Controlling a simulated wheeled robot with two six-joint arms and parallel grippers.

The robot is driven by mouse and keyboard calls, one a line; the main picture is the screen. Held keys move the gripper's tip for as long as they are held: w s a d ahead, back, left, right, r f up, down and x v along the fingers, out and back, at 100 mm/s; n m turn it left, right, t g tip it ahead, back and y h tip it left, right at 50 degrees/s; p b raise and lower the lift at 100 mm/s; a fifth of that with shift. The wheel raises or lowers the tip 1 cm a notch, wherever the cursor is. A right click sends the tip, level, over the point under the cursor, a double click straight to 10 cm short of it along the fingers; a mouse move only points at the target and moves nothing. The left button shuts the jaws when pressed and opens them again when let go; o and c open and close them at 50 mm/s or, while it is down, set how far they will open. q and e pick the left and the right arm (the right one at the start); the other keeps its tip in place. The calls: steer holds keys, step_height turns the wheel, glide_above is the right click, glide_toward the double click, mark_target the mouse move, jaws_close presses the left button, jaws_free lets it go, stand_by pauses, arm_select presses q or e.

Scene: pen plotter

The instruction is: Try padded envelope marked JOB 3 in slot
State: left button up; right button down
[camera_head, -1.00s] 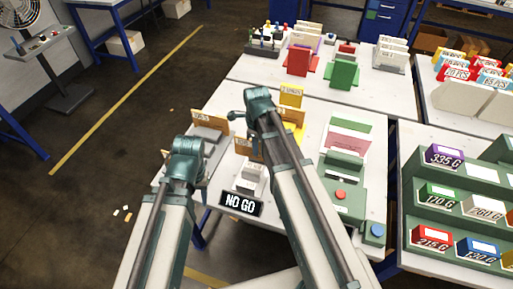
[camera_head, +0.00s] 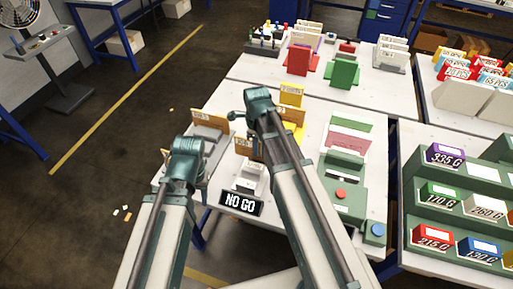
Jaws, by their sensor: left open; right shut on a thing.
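Several tan padded envelopes show; their markings are too small to read, so I cannot tell which says JOB 3. One tan envelope (camera_head: 247,147) is upright over a small white slot device (camera_head: 250,177), partly hidden by my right arm. A black display (camera_head: 241,203) in front of the device reads NO GO.
Another tan envelope (camera_head: 209,120) stands in a grey holder at the table's left. A yellow holder (camera_head: 291,96) is behind my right arm. Weight boxes fill a green rack (camera_head: 425,245).

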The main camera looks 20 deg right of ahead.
mark_target(257, 159)
steer(key=shift+f+b, duration=1.65)
steer(key=shift+f, duration=0.1)
steer(key=shift+r, duration=0.1)
stand_by(1.2)
steer(key=shift+r+p, duration=3.5)
steer(key=shift+p, duration=0.05)
